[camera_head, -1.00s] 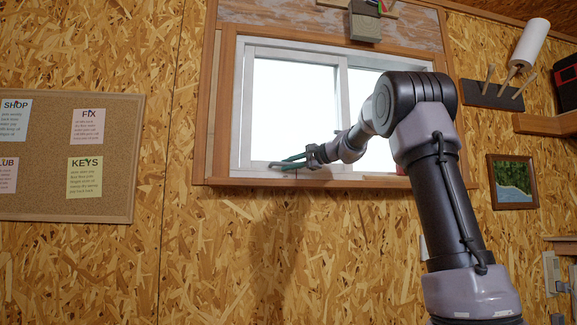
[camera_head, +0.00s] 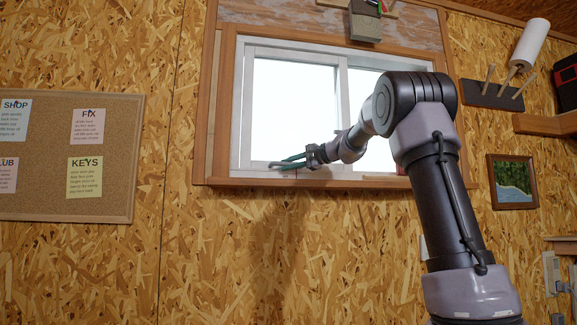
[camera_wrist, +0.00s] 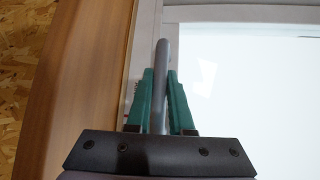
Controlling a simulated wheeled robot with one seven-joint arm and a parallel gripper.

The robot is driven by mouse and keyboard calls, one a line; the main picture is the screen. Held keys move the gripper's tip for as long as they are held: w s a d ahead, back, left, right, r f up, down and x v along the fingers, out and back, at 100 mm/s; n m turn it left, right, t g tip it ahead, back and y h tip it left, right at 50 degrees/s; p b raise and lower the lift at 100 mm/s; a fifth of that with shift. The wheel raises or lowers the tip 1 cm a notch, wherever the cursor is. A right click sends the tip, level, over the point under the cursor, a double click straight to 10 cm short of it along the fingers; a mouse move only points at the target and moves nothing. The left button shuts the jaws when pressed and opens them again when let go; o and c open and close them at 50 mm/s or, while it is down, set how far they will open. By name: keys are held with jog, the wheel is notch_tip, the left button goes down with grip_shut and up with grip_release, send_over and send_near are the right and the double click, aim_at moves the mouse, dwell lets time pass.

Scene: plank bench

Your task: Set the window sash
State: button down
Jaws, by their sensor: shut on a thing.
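The window sash (camera_head: 343,105) is a white-framed pane in the left half of the window, with a bright pane beside it on the right. My gripper (camera_head: 279,164) is at the lower left of this sash, reaching in from the right. In the wrist view its two teal fingers (camera_wrist: 160,75) stand either side of a grey upright bar (camera_wrist: 161,60), which looks like the sash's handle, and are shut on it. The bar's lower end is hidden behind the gripper body. In the head view the bar is too small to tell.
A wooden window frame (camera_head: 216,120) surrounds the window, with its sill below the gripper. A grey box (camera_head: 365,24) hangs at the top of the window. A cork board (camera_head: 120,150) is on the wall at left; a peg rack (camera_head: 485,97) and picture (camera_head: 513,181) are at right.

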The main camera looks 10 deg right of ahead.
aim_at(343, 166)
jog(key=shift+d, duration=0.15)
dwell(0.3)
jog(key=d, duration=2)
jog(key=shift+f, duration=0.1)
jog(key=c, duration=0.8)
grip_release()
jog(key=shift+a, duration=0.1)
jog(key=v, duration=1.1)
jog(key=shift+w, duration=0.1)
